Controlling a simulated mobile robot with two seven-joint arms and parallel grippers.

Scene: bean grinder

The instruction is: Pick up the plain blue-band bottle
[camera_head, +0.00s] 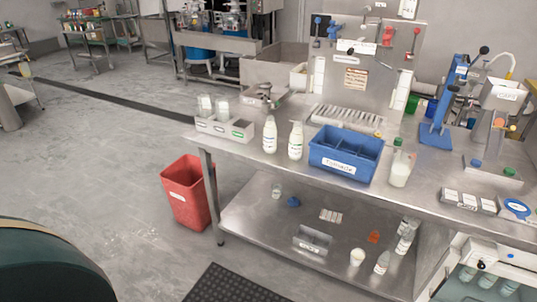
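Two white bottles stand upright side by side on the steel table, the left bottle (269,135) and the right bottle (295,141). Both carry small labels, but the band colours are too small to tell, so I cannot say which is the plain blue-band bottle. Other pale bottles stand on the lower shelf at the right, such as a front bottle (382,263) and a rear bottle (405,240). Neither of my grippers is in view.
A blue divided bin (345,168) stands right of the two bottles, with a milky jar (400,170) beside it. A grey compartment tray (225,128) is on their left. A red waste bin (188,195) stands on the floor left of the table. The floor at left is mostly clear.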

